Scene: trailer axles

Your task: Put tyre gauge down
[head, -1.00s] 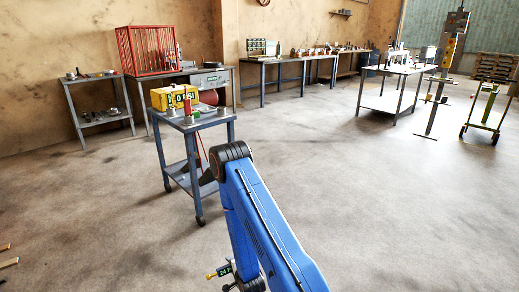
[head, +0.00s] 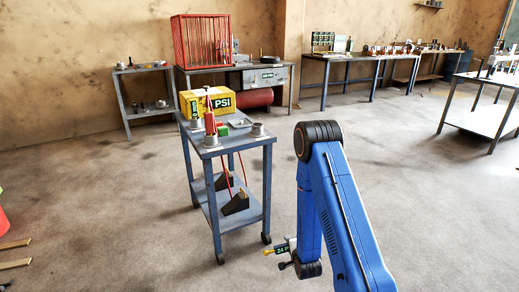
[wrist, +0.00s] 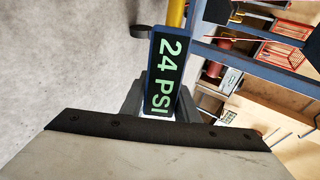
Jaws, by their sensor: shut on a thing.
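The tyre gauge shows in the wrist view (wrist: 165,75) with a dark screen reading 24 PSI, a blue frame and a yellow stem. In the head view the gauge (head: 281,249) is small, its yellow end pointing left. My gripper (head: 289,252) is shut on the gauge and holds it in the air, low and just right of the blue-grey cart (head: 252,143). The gripper is partly hidden behind my blue arm. On the cart's top are a yellow PSI box (head: 220,101), a red upright object (head: 210,121) and a green block (head: 223,130).
Metal cups (head: 258,129) and a small tray (head: 240,123) also occupy the cart top. Dark wedge-shaped blocks (head: 235,203) are on its lower shelf. A bench with a red cage (head: 201,42) stands behind. The floor on the right is open.

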